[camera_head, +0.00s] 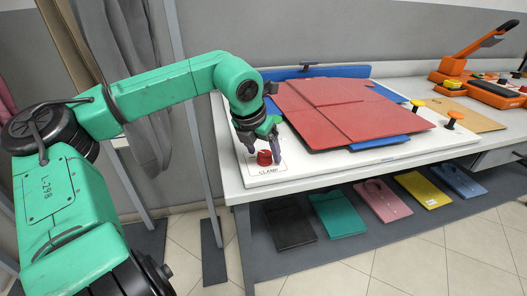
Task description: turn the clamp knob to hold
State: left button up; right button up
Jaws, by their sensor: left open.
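The red clamp knob (264,158) sits on the front left corner of the white board (300,163), above the printed word CLAMP. My left gripper (262,151) reaches down over the knob from above. Its fingers are open, one on each side of the knob. Whether they touch it, I cannot tell. The knob's pointer setting is too small to read. My right gripper is not in view.
A folded red garment (340,108) lies on the board beside the knob. Yellow and orange knobs (454,118) stand to the right. An orange machine (495,92) is at the far right. Folded coloured items (383,200) lie on the shelf below.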

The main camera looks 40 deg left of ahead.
pick_arm(q)
jog(key=shift+w+f, duration=0.15)
jog(key=shift+f, duration=0.1)
grip_shut()
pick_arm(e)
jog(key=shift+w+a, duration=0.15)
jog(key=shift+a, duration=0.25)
